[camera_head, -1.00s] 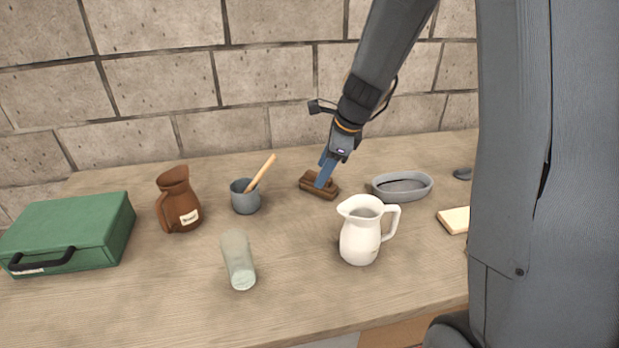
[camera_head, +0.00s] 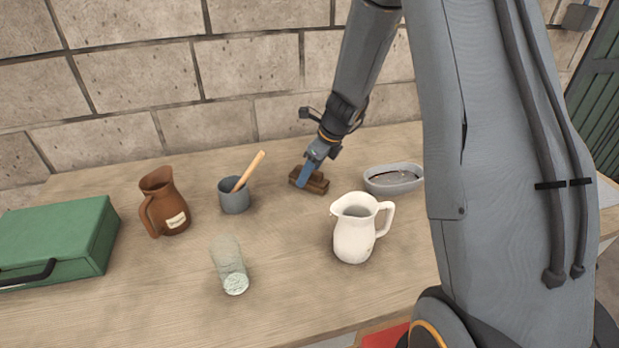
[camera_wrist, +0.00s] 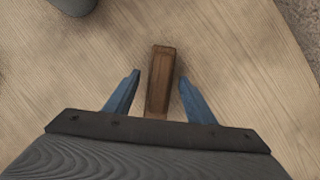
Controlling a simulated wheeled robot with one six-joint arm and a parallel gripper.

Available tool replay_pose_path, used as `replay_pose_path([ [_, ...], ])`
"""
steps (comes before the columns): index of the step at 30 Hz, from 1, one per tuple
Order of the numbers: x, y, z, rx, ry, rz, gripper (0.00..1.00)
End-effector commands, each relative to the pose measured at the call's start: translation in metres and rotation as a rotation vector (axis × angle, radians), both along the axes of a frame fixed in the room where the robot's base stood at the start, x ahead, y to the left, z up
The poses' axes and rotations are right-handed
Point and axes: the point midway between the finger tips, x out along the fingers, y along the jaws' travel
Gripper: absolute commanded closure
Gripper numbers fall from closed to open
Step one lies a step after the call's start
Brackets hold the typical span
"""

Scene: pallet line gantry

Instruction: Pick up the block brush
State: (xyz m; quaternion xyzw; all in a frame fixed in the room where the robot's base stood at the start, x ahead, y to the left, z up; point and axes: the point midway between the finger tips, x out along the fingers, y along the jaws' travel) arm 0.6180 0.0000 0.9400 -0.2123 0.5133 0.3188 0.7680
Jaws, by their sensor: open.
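The block brush (camera_head: 318,184) is a brown wooden block lying on the table near the wall, between the grey mug and the grey oval dish. In the wrist view the brush (camera_wrist: 160,80) lies lengthwise, its near end between my two blue fingers. My gripper (camera_head: 304,179) comes down at a slant over the brush. In the wrist view my gripper (camera_wrist: 159,92) is open, with a gap on each side of the brush. Whether the fingertips touch the table cannot be told.
A grey mug (camera_head: 235,198) with a wooden handle in it stands left of the brush. The grey dish (camera_head: 394,180) is to the right and a white jug (camera_head: 353,238) in front. A brown jug (camera_head: 167,208), a glass (camera_head: 229,262) and a green case (camera_head: 58,240) stand further left.

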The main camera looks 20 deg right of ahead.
Motion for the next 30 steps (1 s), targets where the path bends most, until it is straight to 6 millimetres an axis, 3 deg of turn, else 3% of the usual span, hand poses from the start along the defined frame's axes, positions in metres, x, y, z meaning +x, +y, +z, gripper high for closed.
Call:
replay_pose_path([
  [11,0.003,0.002,-0.009,-0.001,-0.001,-0.002,0.5],
  [20,0.003,0.001,-0.009,-0.001,-0.001,-0.002,1.0],
  [26,0.003,0.001,-0.008,-0.001,-0.001,-0.001,1.0],
  [30,0.004,0.001,0.003,0.0,-0.004,0.0,1.0],
])
